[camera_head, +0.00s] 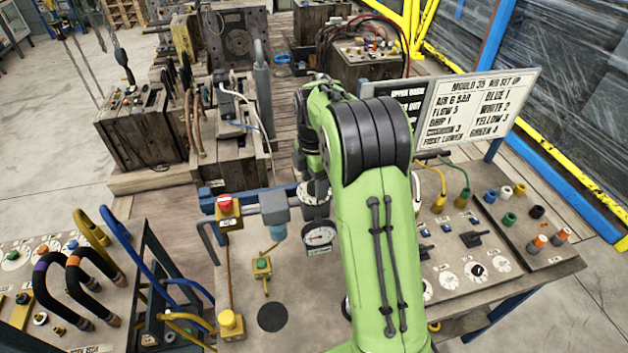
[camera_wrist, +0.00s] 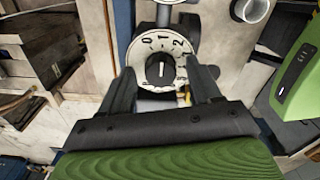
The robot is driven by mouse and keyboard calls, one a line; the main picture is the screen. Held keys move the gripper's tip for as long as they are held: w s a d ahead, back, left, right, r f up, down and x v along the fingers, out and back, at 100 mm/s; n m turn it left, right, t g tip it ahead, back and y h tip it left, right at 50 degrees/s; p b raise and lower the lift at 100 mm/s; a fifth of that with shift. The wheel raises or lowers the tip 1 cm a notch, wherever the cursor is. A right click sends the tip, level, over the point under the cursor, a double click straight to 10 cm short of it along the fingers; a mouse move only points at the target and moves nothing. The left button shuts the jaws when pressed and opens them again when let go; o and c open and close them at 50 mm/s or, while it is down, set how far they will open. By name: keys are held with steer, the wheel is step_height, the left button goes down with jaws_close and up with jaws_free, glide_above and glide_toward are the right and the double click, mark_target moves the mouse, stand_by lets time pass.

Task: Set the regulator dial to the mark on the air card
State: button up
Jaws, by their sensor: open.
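The regulator dial (camera_wrist: 160,70) shows in the wrist view as a black knob with a white pointer line inside a white ring with figures such as 0, 1 and 2. The pointer stands roughly upright in that view; its exact reading is unclear. My gripper (camera_wrist: 163,76) is open, with one dark finger on each side of the knob; contact is not clear. In the head view the dial's white ring (camera_head: 307,194) is partly hidden by my gripper and green arm.
A round gauge (camera_head: 320,236) hangs below the dial. A red button on a yellow box (camera_head: 227,208) stands to its left. Black hoses (camera_head: 90,280) and blue and yellow handles are at the left. A panel of knobs and coloured plugs (camera_head: 520,215) lies at the right.

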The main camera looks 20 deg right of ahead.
steer(key=c, duration=1)
steer(key=shift+c, duration=0.2)
